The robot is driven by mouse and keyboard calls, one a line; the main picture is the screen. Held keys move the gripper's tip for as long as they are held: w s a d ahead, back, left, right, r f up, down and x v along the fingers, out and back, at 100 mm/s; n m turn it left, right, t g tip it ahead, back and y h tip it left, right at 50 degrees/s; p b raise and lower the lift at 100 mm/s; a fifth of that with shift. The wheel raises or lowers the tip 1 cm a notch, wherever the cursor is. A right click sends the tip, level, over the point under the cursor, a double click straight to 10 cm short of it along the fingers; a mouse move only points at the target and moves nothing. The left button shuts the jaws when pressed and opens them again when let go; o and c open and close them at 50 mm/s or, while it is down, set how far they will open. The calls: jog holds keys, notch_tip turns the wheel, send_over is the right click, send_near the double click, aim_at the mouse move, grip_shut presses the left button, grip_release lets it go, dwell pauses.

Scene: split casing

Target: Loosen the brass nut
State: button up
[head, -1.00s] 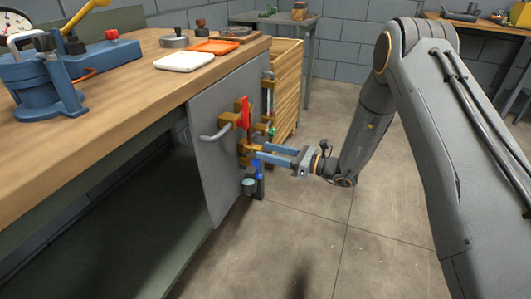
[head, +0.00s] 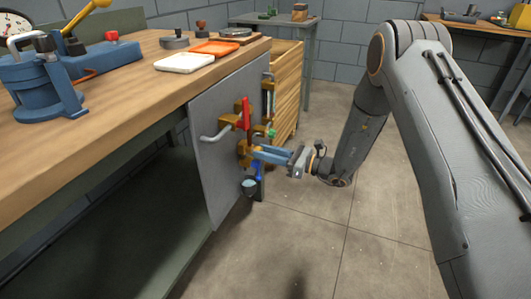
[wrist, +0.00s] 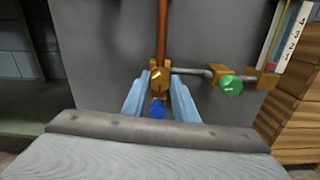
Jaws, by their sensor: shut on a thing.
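The brass nut (wrist: 158,78) is part of a brass fitting on a grey upright panel (head: 205,165) at the bench's end. In the wrist view it sits between my two blue fingers, with a copper-coloured pipe (wrist: 162,30) rising above it and a blue knob (wrist: 157,109) below. My gripper (wrist: 160,82) is shut on the nut, one finger on each side. In the head view my gripper (head: 254,152) reaches the fitting from the right, and its fingers hide most of the nut.
A green knob (wrist: 231,86) and a brass elbow sit close to the right of my fingers. A gauge with numbers (wrist: 288,40) stands at upper right. In the head view a red handle (head: 245,113) and a grey bent pipe (head: 215,135) jut out above. The floor to the right is clear.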

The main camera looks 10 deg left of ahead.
jog(key=shift+d+f+n+p, duration=0.1)
jog(key=shift+n+p, duration=2.05)
jog(key=shift+n, duration=6.6)
jog(key=shift+f+n+p, duration=0.1)
jog(key=shift+n+p, duration=2.05)
jog(key=shift+n, duration=6.6)
